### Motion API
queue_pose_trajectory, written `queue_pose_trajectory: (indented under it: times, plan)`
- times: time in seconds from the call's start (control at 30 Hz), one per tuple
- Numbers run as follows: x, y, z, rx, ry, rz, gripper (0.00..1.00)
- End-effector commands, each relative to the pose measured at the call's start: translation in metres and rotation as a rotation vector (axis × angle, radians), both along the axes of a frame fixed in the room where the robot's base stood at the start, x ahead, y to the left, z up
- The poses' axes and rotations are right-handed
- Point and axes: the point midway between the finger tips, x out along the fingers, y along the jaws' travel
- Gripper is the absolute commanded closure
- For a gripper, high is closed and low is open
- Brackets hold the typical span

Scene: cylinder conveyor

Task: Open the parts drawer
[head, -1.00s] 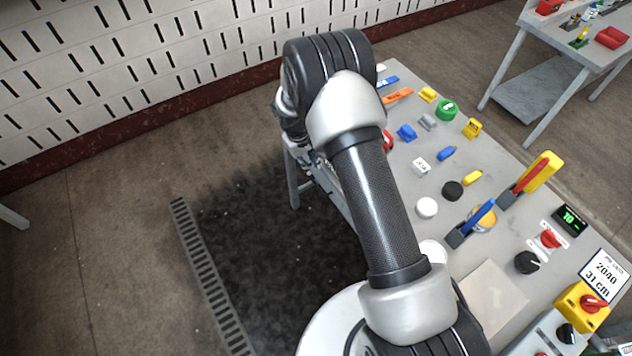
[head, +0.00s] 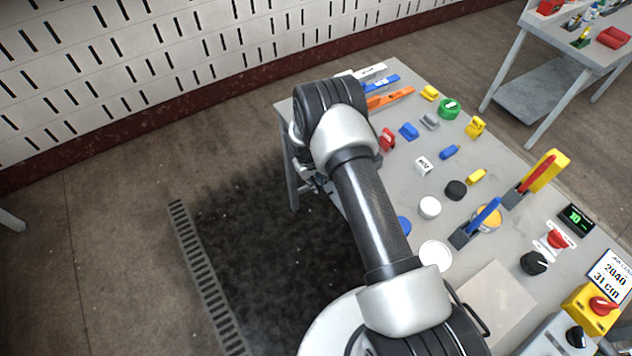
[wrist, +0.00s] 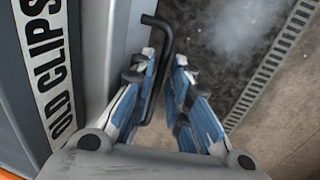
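The parts drawer's pale grey front (wrist: 98,70) fills the left of the wrist view. A black bar handle (wrist: 165,45) with a bent top end stands out from it. My gripper (wrist: 165,62) has its two blue-and-grey fingers apart, with the handle between them. The handle lies close to the left finger; I cannot tell whether they touch. A gap shows between the handle and the right finger. In the head view my gripper (head: 316,182) is mostly hidden below my arm, at the table's near left side. The drawer front is hidden there.
A white label reading "OLD CLIPS" (wrist: 45,75) is beside the drawer front. The grey table (head: 408,185) holds many small parts, knobs and levers, with a blue lever (head: 480,220) right of my arm.

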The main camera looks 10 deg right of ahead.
Motion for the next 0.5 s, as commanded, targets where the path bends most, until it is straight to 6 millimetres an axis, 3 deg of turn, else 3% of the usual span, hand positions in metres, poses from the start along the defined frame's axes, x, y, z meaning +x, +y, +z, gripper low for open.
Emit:
queue_pose_trajectory:
  times: [0.07,0.3,0.5]
  plan:
    - [0.0,0.0,0.0002,0.0,0.0,0.0,0.84]
    - [-0.0001,0.0001,0.0003,0.0,0.0,0.0,1.0]
    - [-0.0003,0.0002,0.0002,0.0,0.0,0.0,1.0]
